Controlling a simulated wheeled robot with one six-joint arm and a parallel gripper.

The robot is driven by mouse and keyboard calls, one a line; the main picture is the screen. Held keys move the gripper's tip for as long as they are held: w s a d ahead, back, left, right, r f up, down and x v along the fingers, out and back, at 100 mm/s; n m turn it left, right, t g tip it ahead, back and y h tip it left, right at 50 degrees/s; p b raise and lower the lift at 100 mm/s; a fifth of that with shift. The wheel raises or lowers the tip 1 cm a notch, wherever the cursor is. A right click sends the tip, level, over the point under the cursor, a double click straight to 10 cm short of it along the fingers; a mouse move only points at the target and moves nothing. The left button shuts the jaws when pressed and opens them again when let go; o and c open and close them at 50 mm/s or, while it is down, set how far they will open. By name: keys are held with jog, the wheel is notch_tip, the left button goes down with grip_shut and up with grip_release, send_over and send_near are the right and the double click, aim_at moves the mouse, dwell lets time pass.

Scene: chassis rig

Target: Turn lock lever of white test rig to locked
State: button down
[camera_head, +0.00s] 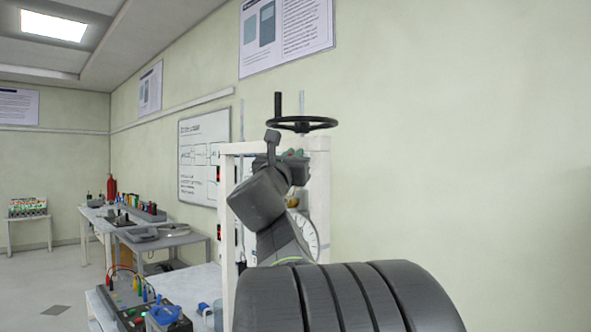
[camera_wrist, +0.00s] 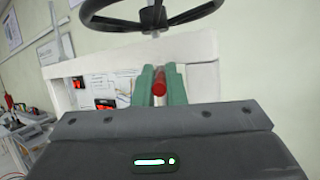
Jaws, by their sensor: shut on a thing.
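The white test rig (camera_head: 229,190) stands against the wall, with a black handwheel (camera_head: 302,123) on top and a round dial (camera_head: 304,234) partly hidden behind my arm. In the wrist view, the rig's white top beam (camera_wrist: 100,64) runs behind my gripper, and the handwheel (camera_wrist: 152,16) is just above. My gripper (camera_wrist: 159,76), with green fingers, is shut on a red rod-like piece (camera_wrist: 158,88), which looks like the lock lever. In the head view, my gripper (camera_head: 297,155) is at the rig's top beam, below the handwheel; the lever is hidden there.
A bench at the lower left holds a control box (camera_head: 135,308) with coloured cables and a blue item (camera_head: 165,313). Open floor lies at the far left.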

jog(key=shift+d+n+y+b, duration=0.15)
jog(key=shift+n+y+b, duration=0.2)
jog(key=shift+y, duration=0.25)
jog(key=c, duration=1.5)
grip_release()
jog(key=b+v, duration=0.2)
jog(key=v, duration=1.2)
jog(key=shift+w+f, duration=0.1)
jog(key=shift+w, duration=0.1)
jog(key=p+x, duration=0.2)
jog(key=x, duration=1.1)
jog(key=shift+w+d+r, duration=0.15)
jog(key=shift+w+r, duration=0.15)
